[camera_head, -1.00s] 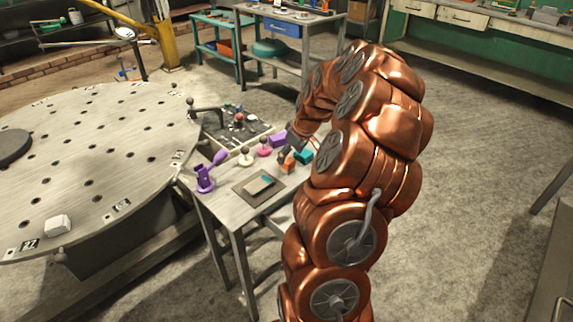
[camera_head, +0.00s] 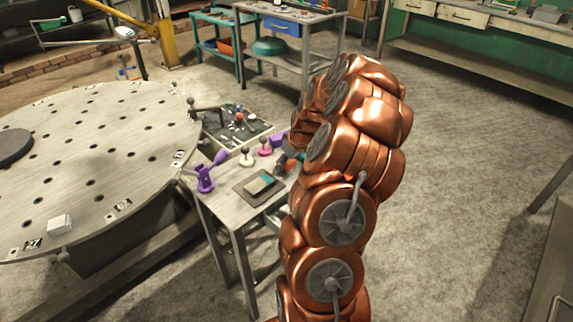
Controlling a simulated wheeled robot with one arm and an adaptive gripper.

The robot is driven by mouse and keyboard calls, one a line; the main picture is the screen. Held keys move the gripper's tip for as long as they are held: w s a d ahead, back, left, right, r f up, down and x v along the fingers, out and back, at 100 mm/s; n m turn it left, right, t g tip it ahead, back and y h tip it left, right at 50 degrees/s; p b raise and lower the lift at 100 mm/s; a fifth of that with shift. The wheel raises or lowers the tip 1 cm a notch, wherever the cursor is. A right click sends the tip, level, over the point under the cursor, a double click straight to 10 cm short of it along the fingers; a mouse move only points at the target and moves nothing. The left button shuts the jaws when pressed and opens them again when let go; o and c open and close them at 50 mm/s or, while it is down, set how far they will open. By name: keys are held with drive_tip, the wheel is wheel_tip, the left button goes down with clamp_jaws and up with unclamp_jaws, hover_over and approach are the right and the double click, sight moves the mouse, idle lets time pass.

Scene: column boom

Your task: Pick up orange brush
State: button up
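A small orange thing (camera_head: 283,169), likely the orange brush, shows at the right end of the small metal table (camera_head: 228,210). It is mostly hidden by my copper arm and the dark end of it. My gripper (camera_head: 289,158) is a small dark shape right at the orange thing, low over the table. Its fingers cannot be made out, and I cannot tell whether it touches or holds anything.
On the table are a purple holder (camera_head: 206,179), a pink piece (camera_head: 265,149), a pale knobbed piece (camera_head: 247,160), a purple block (camera_head: 277,140) and a flat dark plate (camera_head: 258,186). A round perforated table (camera_head: 80,165) stands left.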

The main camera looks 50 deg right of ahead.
drive_tip(key=c, duration=0.8)
drive_tip(key=shift+r, duration=0.15)
drive_tip(key=shift+w+r+b, duration=0.1)
drive_tip(key=shift+r+b, duration=0.25)
drive_tip(key=shift+r, duration=1.35)
drive_tip(key=shift+s+a, duration=0.55)
drive_tip(key=s+a+b, duration=0.1)
drive_tip(key=s+a, duration=0.2)
drive_tip(key=s+a+r, duration=0.1)
drive_tip(key=s+a, duration=0.2)
drive_tip(key=a, duration=0.1)
drive_tip(key=s+a+b, duration=0.1)
drive_tip(key=s+a, duration=0.2)
drive_tip(key=a, duration=0.1)
drive_tip(key=shift+s+r+b, duration=0.15)
drive_tip(key=shift+s+b, duration=0.1)
drive_tip(key=shift+b, duration=0.1)
